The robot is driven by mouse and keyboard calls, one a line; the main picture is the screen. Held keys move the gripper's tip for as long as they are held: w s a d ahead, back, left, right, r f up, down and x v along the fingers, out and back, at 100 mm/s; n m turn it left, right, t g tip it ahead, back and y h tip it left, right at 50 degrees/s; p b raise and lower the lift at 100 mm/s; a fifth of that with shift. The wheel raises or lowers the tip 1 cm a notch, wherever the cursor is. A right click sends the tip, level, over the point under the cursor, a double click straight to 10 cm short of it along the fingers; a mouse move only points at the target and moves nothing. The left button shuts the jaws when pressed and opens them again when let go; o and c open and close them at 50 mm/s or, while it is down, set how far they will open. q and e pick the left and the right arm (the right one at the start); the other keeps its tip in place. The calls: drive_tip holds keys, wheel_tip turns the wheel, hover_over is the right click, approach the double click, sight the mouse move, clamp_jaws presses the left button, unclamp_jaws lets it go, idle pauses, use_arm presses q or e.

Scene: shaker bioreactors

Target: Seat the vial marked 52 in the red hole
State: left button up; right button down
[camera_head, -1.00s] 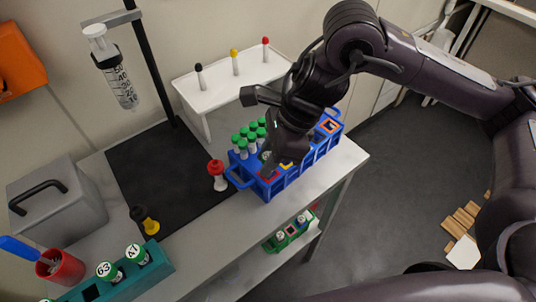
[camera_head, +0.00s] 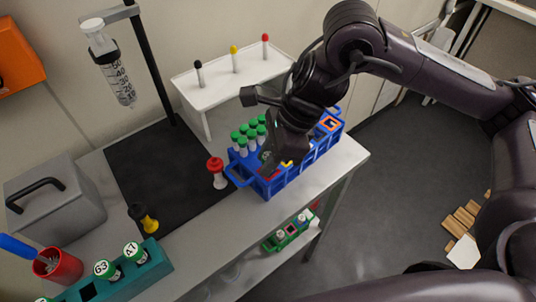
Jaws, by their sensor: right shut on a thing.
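The blue rack (camera_head: 277,185) stands on the grey bench. It holds several green-capped tubes (camera_head: 246,137) on its left part, and coloured hole rims show on its top. The red rim (camera_head: 270,176) is partly covered by my right gripper. My right gripper (camera_head: 275,158) points down over the rack and is shut on a vial with a greenish cap (camera_head: 265,156), mostly hidden by the fingers. Its number cannot be read, and I cannot tell whether it is in a hole. An orange-rimmed hole (camera_head: 329,124) shows at the rack's far right. My left gripper is not in view.
A teal rack (camera_head: 155,265) with vials marked 63 (camera_head: 103,269) and 47 (camera_head: 133,251) is at front left. A red-capped bottle (camera_head: 216,172) stands close left of the blue rack. A white stand (camera_head: 215,88) is behind. A green rack (camera_head: 287,239) sits on the lower shelf.

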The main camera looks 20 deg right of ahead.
drive_tip(key=shift+f, duration=0.25)
drive_tip(key=c, duration=1.1)
unclamp_jaws()
drive_tip(key=shift+p+v, duration=0.5)
drive_tip(key=shift+v, duration=3.45)
